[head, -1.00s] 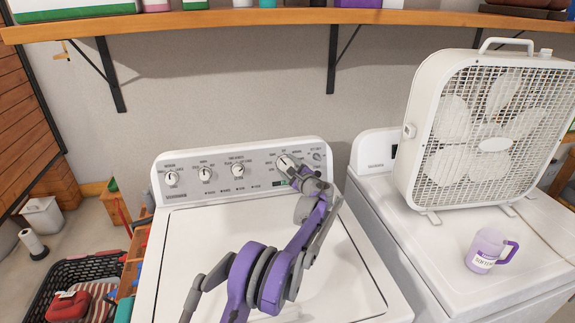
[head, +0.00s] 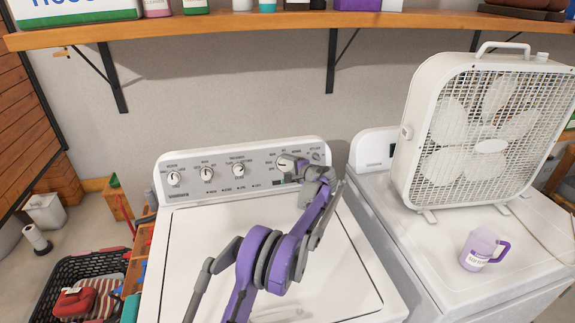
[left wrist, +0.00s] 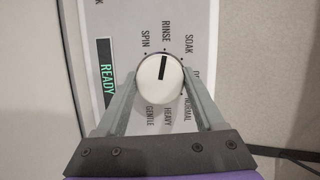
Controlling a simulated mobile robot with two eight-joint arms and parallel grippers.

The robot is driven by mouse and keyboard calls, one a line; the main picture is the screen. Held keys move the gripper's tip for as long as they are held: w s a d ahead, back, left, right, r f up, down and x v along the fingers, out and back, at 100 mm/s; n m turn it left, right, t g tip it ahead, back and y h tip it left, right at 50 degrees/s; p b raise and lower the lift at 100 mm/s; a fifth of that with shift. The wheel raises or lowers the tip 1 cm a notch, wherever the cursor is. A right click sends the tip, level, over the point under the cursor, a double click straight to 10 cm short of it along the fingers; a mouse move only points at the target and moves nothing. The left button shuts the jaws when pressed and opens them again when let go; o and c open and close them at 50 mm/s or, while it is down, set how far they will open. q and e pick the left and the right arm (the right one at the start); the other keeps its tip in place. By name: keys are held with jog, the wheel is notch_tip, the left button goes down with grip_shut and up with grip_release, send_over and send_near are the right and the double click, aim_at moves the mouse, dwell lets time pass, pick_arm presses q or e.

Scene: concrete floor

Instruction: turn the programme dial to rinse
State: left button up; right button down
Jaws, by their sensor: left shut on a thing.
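The programme dial (head: 285,163) is the white round knob at the right end of the washer's control panel (head: 222,181). In the left wrist view the dial (left wrist: 160,84) sits between my two grey fingers, and its black pointer mark aims up, at the RINSE label (left wrist: 167,38). SPIN and SOAK stand on either side of RINSE. My left gripper (head: 299,166) is shut on the dial, with a finger on each side. A small display (left wrist: 107,80) reads READY in green. My right gripper is not in view.
Several smaller knobs (head: 207,174) line the panel to the left. A box fan (head: 413,145) and a purple-handled mug (head: 481,250) stand on the neighbouring white machine (head: 445,285). A wooden shelf (head: 270,20) runs above. A black basket (head: 98,266) stands at lower left.

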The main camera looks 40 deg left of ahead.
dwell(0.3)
pick_arm(q)
jog(key=o, duration=1.4)
jog(key=shift+b+v, duration=0.6)
jog(key=shift+v, duration=4.8)
